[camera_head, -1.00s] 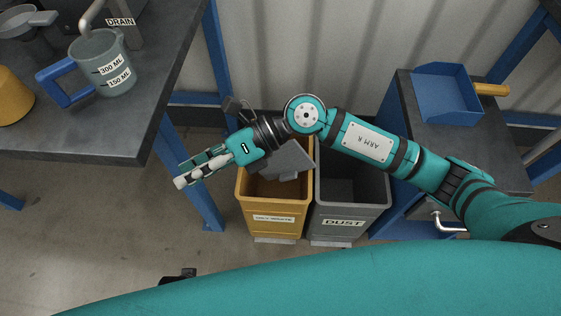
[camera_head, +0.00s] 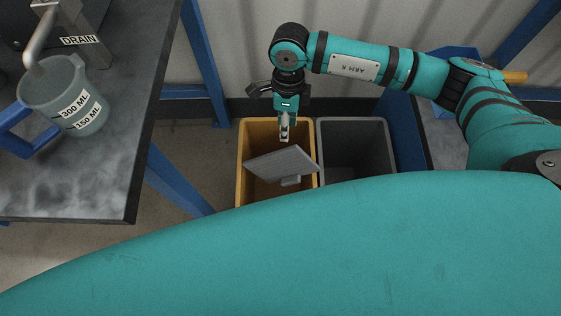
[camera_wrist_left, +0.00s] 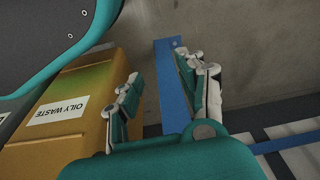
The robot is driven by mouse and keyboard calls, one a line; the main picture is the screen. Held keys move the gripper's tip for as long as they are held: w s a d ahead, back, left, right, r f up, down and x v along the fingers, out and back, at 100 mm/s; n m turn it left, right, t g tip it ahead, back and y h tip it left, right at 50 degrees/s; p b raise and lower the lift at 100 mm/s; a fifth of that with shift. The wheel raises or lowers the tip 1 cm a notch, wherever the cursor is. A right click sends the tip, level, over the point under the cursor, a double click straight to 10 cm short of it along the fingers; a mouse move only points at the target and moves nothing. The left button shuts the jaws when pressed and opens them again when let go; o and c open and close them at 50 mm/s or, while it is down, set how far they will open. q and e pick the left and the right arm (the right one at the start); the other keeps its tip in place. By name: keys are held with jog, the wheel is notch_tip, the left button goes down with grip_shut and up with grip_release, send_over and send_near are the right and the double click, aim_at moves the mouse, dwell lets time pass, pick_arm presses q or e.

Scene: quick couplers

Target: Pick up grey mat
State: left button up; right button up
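The grey mat (camera_head: 282,163) looks like a flat grey slab, tilted across the yellow bin (camera_head: 241,180) in the head view. A small grey piece shows under its lower edge. My right gripper (camera_head: 284,133) points down just behind the mat, over the bin's back part. Its fingers are seen edge-on, so opening and contact are unclear. My left gripper (camera_wrist_left: 163,88) is open and empty in the left wrist view, beside the yellow bin labelled OILY WASTE (camera_wrist_left: 95,95). The left gripper is outside the head view.
A dark grey bin (camera_head: 384,150) stands right of the yellow one. A dark bench (camera_head: 110,170) with a measuring jug (camera_head: 62,92) is at left. A blue dustpan (camera_head: 455,52) lies on the right bench. Blue legs (camera_head: 205,55) stand behind.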

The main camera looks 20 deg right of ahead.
aim_at(283, 149)
jog(key=f, duration=0.4)
jog(key=s+f, duration=0.1)
jog(key=f, duration=0.2)
jog(key=shift+a+b, duration=0.3)
jog(key=shift+b, duration=0.05)
jog(key=shift+s+a+f+b, duration=0.1)
jog(key=shift+f+b, duration=0.05)
jog(key=shift+f, duration=0.9)
jog(key=shift+s+a+f+b, duration=0.15)
jog(key=shift+f, duration=0.95)
jog(key=shift+s+a+f+b, duration=0.1)
jog(key=shift+f+b, duration=0.05)
jog(key=shift+f, duration=0.9)
pick_arm(q)
notch_tip(283, 149, up, 6)
jog(key=w, duration=0.2)
jog(key=shift+f, duration=0.15)
pick_arm(e)
grip_shut()
pick_arm(q)
jog(key=shift+w+d, duration=0.1)
jog(key=shift+d, duration=0.05)
pick_arm(e)
jog(key=shift+r, duration=0.1)
